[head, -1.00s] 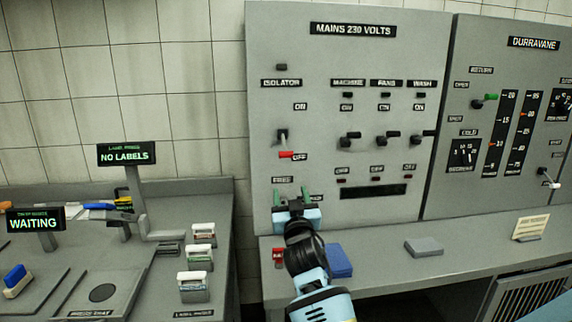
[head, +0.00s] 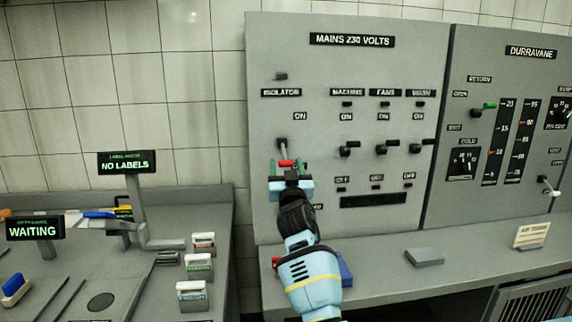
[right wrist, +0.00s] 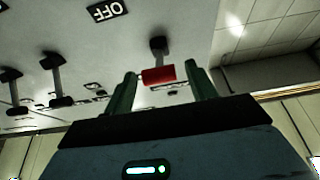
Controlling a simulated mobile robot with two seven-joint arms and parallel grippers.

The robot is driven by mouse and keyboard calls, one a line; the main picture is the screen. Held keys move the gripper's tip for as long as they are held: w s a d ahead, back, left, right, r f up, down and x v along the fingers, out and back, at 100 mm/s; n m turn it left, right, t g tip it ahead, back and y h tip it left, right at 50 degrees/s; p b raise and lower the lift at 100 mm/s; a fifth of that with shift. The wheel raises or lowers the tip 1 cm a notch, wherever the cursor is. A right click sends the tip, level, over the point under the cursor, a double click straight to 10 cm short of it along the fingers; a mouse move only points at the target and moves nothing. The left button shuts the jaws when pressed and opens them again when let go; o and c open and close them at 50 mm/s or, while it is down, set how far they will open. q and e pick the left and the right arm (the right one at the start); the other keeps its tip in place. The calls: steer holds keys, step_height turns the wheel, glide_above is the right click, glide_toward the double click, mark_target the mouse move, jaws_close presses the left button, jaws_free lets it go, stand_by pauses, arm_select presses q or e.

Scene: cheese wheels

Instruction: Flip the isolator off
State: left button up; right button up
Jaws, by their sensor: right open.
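The isolator (head: 283,145) is a grey lever with a red handle (head: 287,163) on the mains panel, below the ISOLATOR label. Its handle points out and down from the pivot, with an ON label (head: 300,116) above. My right gripper (head: 290,172) is open at the handle, its arm reaching up from below. In the right wrist view the red handle (right wrist: 158,75) lies between the tips of the green fingers (right wrist: 160,82), with gaps on both sides. My left gripper is not in view.
Machine (head: 348,149), fans (head: 385,147) and wash (head: 420,147) switches stand right of the isolator. A blue block (head: 345,270) and a grey block (head: 424,257) are on the ledge below. The panel left of the isolator is clear.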

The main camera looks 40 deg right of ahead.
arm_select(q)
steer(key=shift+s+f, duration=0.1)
arm_select(e)
steer(key=shift+x, duration=0.85)
